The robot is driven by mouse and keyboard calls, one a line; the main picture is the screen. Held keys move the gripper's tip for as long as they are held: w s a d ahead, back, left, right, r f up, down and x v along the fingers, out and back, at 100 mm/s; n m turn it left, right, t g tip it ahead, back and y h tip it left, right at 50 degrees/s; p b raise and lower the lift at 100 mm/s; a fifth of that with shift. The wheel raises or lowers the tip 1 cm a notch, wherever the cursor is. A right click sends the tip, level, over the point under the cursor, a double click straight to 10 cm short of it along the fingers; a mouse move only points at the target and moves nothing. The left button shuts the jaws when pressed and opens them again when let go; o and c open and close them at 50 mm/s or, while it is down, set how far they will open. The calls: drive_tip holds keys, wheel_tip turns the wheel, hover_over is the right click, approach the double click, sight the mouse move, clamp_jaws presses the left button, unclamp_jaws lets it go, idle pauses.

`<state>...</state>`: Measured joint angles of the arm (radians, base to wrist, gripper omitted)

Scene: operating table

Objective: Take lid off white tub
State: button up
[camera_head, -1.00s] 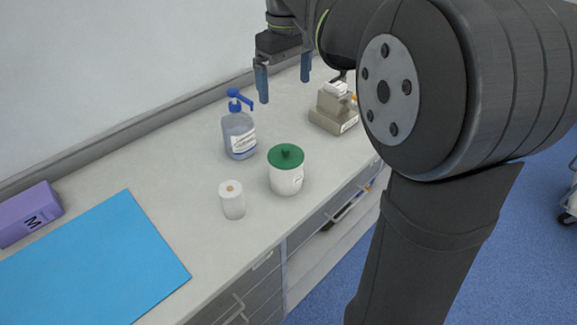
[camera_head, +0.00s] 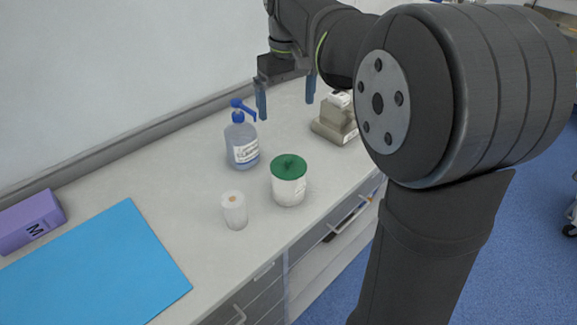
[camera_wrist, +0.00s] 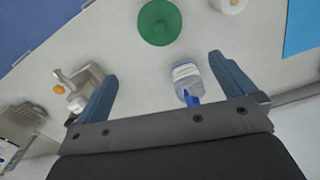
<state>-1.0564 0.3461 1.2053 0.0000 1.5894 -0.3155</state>
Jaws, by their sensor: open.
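The white tub (camera_head: 289,190) stands upright on the counter with its green lid (camera_head: 289,167) on top, a small knob at the lid's middle. In the wrist view the green lid (camera_wrist: 159,22) shows from above, near the top edge, ahead of the fingers. My gripper (camera_head: 286,100) is open and empty, with its two blue fingers pointing down above the counter, behind the tub. In the wrist view my gripper (camera_wrist: 162,72) has its fingers wide apart and is clear of the lid. The tub's body is mostly hidden under the lid there.
A pump bottle (camera_head: 241,144) with a blue top stands left of the tub; it shows between the fingers in the wrist view (camera_wrist: 186,78). A white roll (camera_head: 234,210) stands at front left. A beige device (camera_head: 337,120) sits behind right. A blue mat (camera_head: 95,265) and purple box (camera_head: 30,222) lie left.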

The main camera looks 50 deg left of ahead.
sight(287, 157)
wheel_tip(287, 157, down, 16)
drive_tip(key=shift+s+d+r, duration=0.1)
drive_tip(key=c, duration=0.8)
